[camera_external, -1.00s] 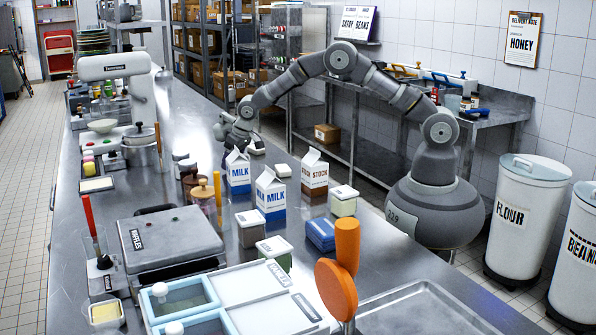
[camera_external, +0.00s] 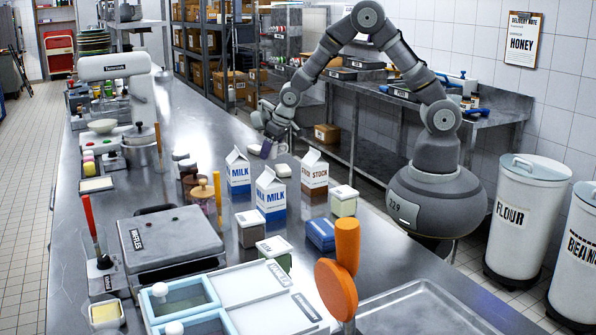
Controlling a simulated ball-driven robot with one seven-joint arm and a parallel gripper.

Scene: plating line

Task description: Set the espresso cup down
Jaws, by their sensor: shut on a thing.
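My gripper (camera_external: 267,146) is over the far part of the steel counter, behind the milk and stock cartons, with its fingers pointing down. It is shut on the espresso cup (camera_external: 279,150), which shows as a small pale shape at the fingertips. The cup is small in this view and partly hidden by the fingers. I cannot tell whether its base touches the counter (camera_external: 213,125).
Two milk cartons (camera_external: 270,197) and a stock carton (camera_external: 314,174) stand in front of my gripper. Jars (camera_external: 201,193) stand to the left. The counter beyond my gripper is mostly clear.

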